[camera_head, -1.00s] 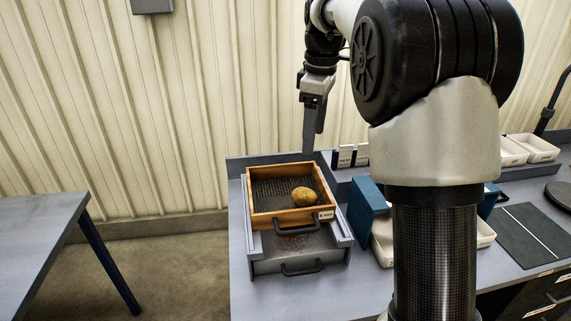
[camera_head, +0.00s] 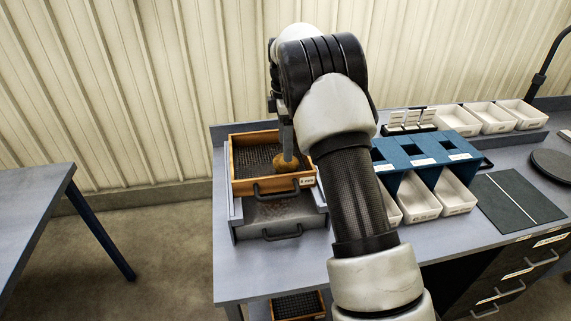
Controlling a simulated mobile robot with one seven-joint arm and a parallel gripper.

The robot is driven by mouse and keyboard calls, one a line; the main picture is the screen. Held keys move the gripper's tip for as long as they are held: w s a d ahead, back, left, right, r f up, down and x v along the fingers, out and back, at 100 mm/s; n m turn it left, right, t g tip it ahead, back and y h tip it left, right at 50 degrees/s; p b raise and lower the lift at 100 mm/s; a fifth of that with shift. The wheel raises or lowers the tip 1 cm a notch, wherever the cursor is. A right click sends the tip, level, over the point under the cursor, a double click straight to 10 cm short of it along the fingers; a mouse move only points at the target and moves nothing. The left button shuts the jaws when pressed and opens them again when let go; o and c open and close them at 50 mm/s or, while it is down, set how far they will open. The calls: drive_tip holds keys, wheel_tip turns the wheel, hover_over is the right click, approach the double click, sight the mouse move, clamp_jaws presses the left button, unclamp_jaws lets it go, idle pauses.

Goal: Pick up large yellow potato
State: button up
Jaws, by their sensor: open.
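The large yellow potato (camera_head: 284,165) lies in the right part of a wooden-framed sieve tray (camera_head: 233,170) with a dark mesh floor. My gripper (camera_head: 287,152) points down over the tray, with its finger end directly at the potato. One finger shows in front of the potato's upper part; the other finger is hidden. The gripper is open. I cannot tell whether the finger touches the potato. My arm hides the area just right of the tray.
The sieve tray sits on a grey stand with a handled lower drawer (camera_head: 280,212). Right of my arm stands a blue rack (camera_head: 425,150) over white bins (camera_head: 455,195). More white trays (camera_head: 490,117) line the back. A dark mat (camera_head: 512,210) lies to the right.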

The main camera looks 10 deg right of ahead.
sight(286, 164)
drive_tip(key=f, duration=0.4)
drive_tip(key=f+p, duration=0.1)
drive_tip(key=f, duration=0.2)
drive_tip(key=shift+a+f, duration=0.1)
drive_tip(key=shift+a, duration=0.15)
drive_tip(key=shift+c, duration=0.4)
